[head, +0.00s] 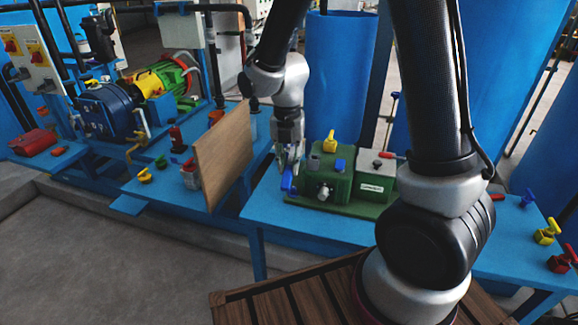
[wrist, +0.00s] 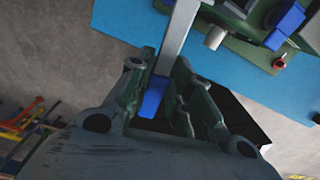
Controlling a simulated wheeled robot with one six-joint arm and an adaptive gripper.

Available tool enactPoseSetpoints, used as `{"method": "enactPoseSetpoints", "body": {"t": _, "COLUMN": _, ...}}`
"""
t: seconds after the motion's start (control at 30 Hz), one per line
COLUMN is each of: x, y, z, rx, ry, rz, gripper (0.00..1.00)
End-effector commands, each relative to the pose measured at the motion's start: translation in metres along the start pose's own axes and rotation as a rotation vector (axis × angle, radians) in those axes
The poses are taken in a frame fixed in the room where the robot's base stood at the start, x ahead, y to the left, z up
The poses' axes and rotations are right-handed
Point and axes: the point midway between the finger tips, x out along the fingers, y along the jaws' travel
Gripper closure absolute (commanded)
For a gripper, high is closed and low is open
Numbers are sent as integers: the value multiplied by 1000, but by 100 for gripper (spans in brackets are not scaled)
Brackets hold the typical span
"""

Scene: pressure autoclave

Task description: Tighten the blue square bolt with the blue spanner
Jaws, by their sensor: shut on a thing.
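My gripper (head: 289,158) is at the left end of a green block assembly (head: 325,178) on the blue table. In the wrist view my gripper (wrist: 168,100) is shut on the blue spanner. The spanner's blue part (wrist: 153,97) shows between the fingers, and a grey shaft (wrist: 180,30) runs out past them to the top edge. The far end of the shaft is out of view. A small blue piece (head: 341,165) sits on top of the green block; I cannot tell whether it is the square bolt. Another blue piece (head: 288,180) shows just below my gripper.
A yellow spanner-like piece (head: 329,141) stands on the green block, beside a grey box (head: 376,172). A brown board (head: 223,155) stands upright left of my gripper. Loose yellow (head: 544,237) and red (head: 562,263) pieces lie at the table's right end.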

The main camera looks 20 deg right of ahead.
Motion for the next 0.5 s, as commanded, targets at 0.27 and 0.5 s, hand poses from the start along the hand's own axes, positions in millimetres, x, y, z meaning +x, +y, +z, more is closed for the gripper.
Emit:
{"method": "enactPoseSetpoints", "body": {"t": 0.27, "x": 14, "y": 2, "z": 1, "rx": -1, "ry": 22, "rz": 0, "gripper": 100}}
{"method": "enactPoseSetpoints", "body": {"t": 0.5, "x": 85, "y": 7, "z": 4, "rx": -8, "ry": 123, "rz": 10, "gripper": 100}}
